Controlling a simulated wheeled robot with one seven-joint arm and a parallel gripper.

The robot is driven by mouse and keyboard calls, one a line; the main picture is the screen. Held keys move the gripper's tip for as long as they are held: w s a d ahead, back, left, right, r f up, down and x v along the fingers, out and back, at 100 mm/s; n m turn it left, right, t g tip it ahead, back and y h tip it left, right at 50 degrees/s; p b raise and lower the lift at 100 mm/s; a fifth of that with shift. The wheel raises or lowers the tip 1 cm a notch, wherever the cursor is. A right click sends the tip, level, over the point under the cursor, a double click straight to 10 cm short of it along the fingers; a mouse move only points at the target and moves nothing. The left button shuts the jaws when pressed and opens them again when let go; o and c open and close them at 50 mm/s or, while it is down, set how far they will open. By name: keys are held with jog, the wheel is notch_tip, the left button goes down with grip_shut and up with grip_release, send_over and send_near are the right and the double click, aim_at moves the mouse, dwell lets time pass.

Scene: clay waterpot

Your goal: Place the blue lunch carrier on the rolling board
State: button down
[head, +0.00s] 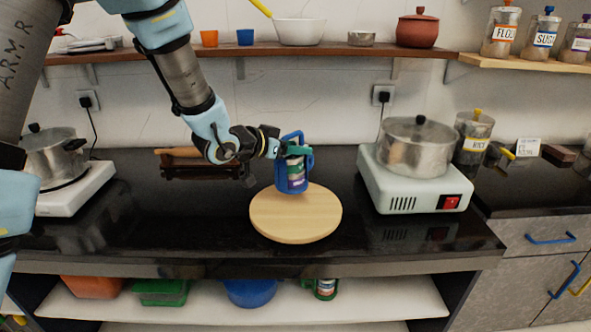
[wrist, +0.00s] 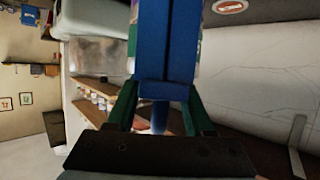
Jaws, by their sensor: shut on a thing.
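The blue lunch carrier (head: 291,178) is upright over the back part of the round wooden rolling board (head: 296,222). I cannot tell whether its base touches the board or hangs just above it. My gripper (head: 292,151) comes from the left and is shut on the carrier near its top. In the wrist view, the blue frame of the carrier (wrist: 166,45) fills the middle, between the green fingers of my gripper (wrist: 160,104). The fingers partly hide the carrier's upper part in the head view. The front of the board is bare.
A white stove with a steel pot (head: 413,147) stands right of the board. Another pot (head: 52,157) on a stove is at the left. A rolling pin (head: 180,152) lies on a dark rack behind. A wooden shelf (head: 350,50) runs above. The black counter around the board is clear.

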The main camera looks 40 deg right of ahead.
jog(key=shift+f+p, duration=0.45)
jog(key=shift+f, duration=1.85)
jog(key=shift+f, duration=0.1)
jog(key=shift+c, duration=1.4)
grip_release()
jog(key=shift+f, duration=0.1)
jog(key=b+v, duration=0.2)
jog(key=v, duration=1)
